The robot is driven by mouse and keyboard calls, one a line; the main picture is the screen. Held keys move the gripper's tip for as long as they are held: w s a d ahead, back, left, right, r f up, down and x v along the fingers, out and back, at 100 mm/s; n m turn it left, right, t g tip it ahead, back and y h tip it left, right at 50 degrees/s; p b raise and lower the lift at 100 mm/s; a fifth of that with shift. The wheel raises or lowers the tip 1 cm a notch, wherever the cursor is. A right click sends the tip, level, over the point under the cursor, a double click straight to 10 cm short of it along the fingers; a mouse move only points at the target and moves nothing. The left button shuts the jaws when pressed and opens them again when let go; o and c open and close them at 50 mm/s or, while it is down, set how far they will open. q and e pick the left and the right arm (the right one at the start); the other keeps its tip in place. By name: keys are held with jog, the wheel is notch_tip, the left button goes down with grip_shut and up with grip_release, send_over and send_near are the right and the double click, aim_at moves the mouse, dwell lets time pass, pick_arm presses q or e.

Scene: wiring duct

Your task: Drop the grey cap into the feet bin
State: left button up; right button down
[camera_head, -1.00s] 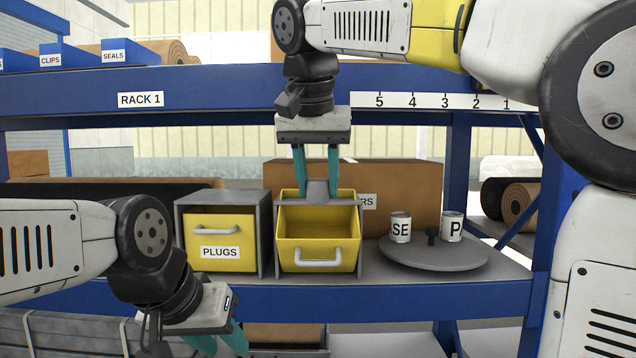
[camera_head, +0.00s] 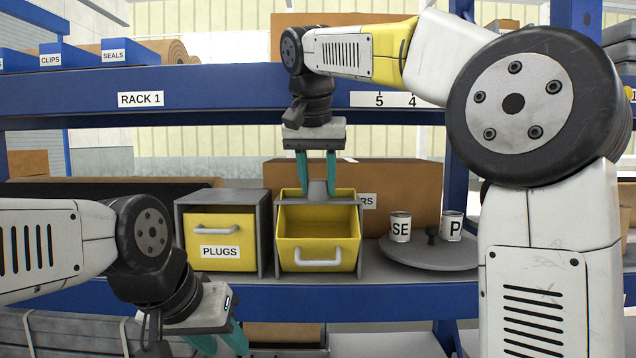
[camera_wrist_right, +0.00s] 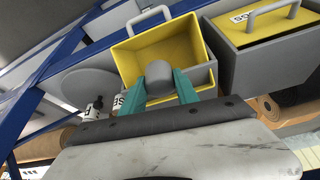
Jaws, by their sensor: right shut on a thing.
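The grey cap (camera_wrist_right: 158,72) is a small rounded piece between the teal fingers of my right gripper (camera_wrist_right: 160,86). In the head view the right gripper (camera_head: 317,182) points down with the cap (camera_head: 317,189) at its tips, in line with the back of an open yellow drawer bin (camera_head: 318,254). The bin's inside looks empty, and no label shows on it; I cannot tell the exact height of the cap above it. My left gripper (camera_head: 220,342) is low at the left, its fingers apart and empty, the tips cut off by the frame.
A closed yellow drawer labelled PLUGS (camera_head: 220,237) stands left of the open bin. A grey round turntable (camera_head: 433,256) with two labelled cans is to the right. A cardboard box (camera_head: 405,185) stands behind. The blue upper shelf beam (camera_head: 230,90) crosses behind my right wrist.

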jog(key=c, duration=0.8)
grip_release()
jog(key=shift+c, duration=0.2)
jog(key=v, duration=0.7)
jog(key=shift+r, duration=0.3)
jog(key=shift+s, duration=0.15)
